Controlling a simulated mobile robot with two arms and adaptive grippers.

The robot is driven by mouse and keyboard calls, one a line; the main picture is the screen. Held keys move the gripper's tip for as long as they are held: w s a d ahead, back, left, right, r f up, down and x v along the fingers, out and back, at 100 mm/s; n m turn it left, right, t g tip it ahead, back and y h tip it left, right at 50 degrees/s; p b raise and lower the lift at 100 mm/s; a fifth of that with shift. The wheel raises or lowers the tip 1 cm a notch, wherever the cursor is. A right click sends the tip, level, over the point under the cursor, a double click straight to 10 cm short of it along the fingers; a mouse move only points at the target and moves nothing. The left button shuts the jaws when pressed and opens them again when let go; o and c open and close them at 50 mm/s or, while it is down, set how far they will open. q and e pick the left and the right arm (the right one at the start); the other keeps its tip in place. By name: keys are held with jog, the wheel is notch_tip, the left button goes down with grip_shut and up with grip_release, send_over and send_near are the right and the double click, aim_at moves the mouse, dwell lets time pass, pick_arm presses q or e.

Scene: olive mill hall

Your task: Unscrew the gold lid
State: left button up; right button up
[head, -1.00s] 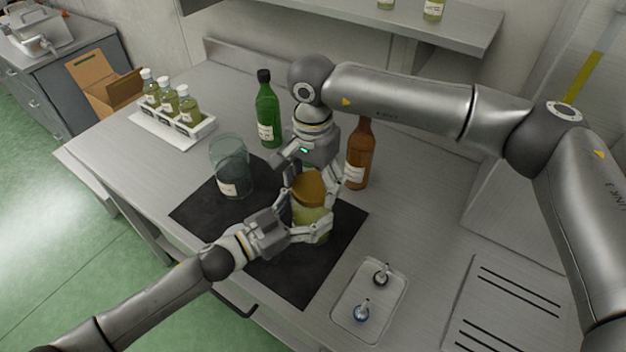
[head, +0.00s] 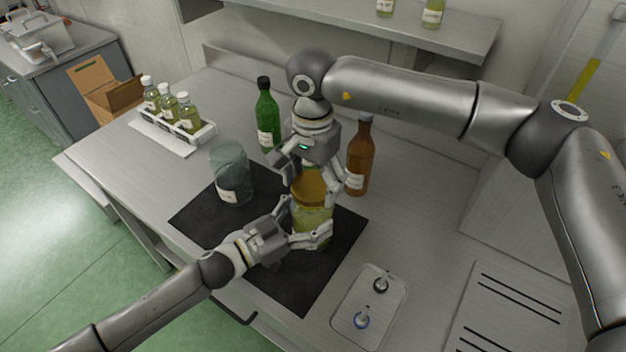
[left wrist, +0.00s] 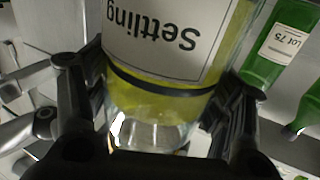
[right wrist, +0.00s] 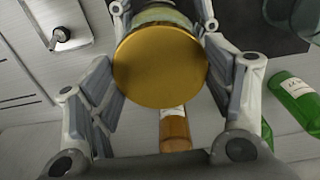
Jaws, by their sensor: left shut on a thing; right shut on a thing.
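A glass jar (head: 313,222) of yellow-green liquid stands upright on a black mat (head: 205,214). Its label reads "Settling" in the left wrist view (left wrist: 165,40). The jar bears a gold lid (head: 311,184), seen face-on in the right wrist view (right wrist: 160,65). My left gripper (head: 308,232) is shut around the jar's body from the left front. My right gripper (head: 312,178) comes from above and is shut on the lid, with its fingers on either side. The fingers partly hide the lid in the head view.
An empty glass jar (head: 231,173) stands left on the mat. A green bottle (head: 267,115) and a brown bottle (head: 360,155) stand close behind. A white rack (head: 170,135) of three bottles is back left. A small tray (head: 384,313) with two metal pieces lies front right.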

aim_at(312, 185)
jog(key=shift+r, duration=2)
pick_arm(q)
jog(key=o, duration=2)
jog(key=shift+o, duration=0.2)
